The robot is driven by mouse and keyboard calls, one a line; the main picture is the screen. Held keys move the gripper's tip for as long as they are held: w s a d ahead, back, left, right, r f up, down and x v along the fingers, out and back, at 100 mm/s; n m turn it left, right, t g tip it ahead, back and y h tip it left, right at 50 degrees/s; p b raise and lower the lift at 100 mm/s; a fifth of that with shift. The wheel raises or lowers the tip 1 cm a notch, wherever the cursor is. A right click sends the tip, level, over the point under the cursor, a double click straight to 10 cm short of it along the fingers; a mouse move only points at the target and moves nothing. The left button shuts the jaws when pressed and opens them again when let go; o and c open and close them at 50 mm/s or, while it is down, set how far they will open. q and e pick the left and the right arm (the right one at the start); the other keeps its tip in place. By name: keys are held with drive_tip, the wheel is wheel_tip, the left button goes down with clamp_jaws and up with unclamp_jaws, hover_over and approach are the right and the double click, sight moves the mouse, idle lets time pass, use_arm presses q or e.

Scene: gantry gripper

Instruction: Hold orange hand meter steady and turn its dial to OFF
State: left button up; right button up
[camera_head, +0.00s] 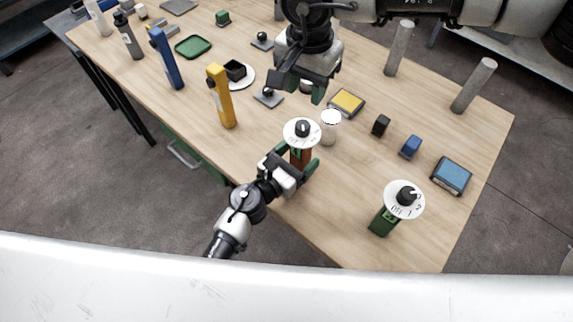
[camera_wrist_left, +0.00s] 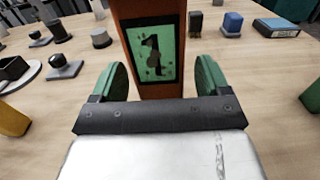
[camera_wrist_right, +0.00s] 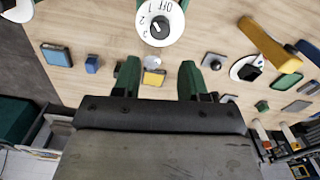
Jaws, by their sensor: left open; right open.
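The orange hand meter (camera_head: 299,157) stands upright near the table's front edge, with a white dial disc and black knob (camera_head: 302,129) on top. My left gripper (camera_head: 291,166) is open, its green fingers either side of the meter's body. In the left wrist view the orange body (camera_wrist_left: 158,88) with a green panel rises beyond and between the fingers (camera_wrist_left: 160,82), with a gap visible at the right. My right gripper (camera_head: 297,88) is open and empty, above the table behind the meter. The right wrist view shows its spread fingers (camera_wrist_right: 157,80) and the dial (camera_wrist_right: 172,32) beyond them, marked OFF and numbers. The knob's exact setting is unclear.
A green meter (camera_head: 382,220) with a similar dial stands to the right. A white cylinder (camera_head: 330,130) stands close behind the orange meter. A yellow box (camera_head: 346,102), yellow upright tool (camera_head: 220,97), small blocks and two grey posts (camera_head: 399,48) stand around.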

sight(303, 125)
use_arm(q)
drive_tip(key=shift+w+d, duration=0.25)
drive_tip(key=shift+w, duration=0.1)
drive_tip(key=shift+c, duration=0.2)
drive_tip(key=c, duration=1.2)
use_arm(e)
drive_tip(key=o, duration=0.3)
drive_tip(key=shift+a, duration=0.1)
drive_tip(key=shift+m, duration=0.9)
wheel_tip(303, 125, down, 10)
drive_tip(key=shift+f, duration=0.15)
drive_tip(key=c, duration=0.9)
